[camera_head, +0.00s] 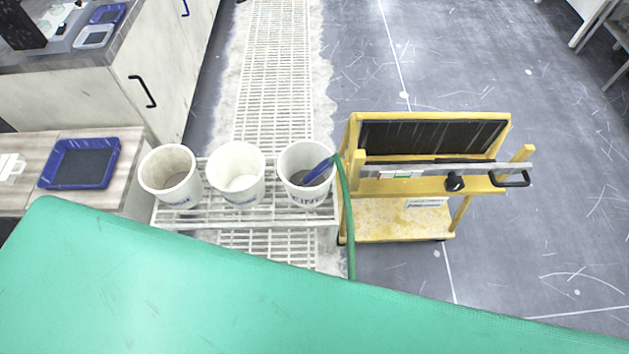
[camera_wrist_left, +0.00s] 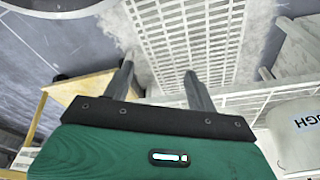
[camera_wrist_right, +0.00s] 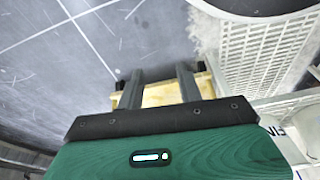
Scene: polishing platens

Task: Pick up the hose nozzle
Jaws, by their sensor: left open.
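The hose nozzle (camera_head: 318,171) is blue and leans in the right-hand white bucket (camera_head: 305,157) in the head view, its upper end at the bucket's right rim. A green hose (camera_head: 347,215) runs from it over the rim and down. The nozzle's lower tip is hard to make out inside the bucket. I do not see the nozzle in either wrist view. My left gripper (camera_wrist_left: 157,68) is open and empty, above the white grating. My right gripper (camera_wrist_right: 160,68) has its fingers apart and empty, with a yellow cart beyond. Neither gripper shows in the head view.
Two more white buckets (camera_head: 170,176) (camera_head: 236,174) stand left of it on a white slatted rack (camera_head: 270,215). The yellow cart (camera_head: 400,222), with a dark panel and black handle, stands close on the right. A blue tray (camera_head: 58,166) sits on the left counter. Floor is clear further right.

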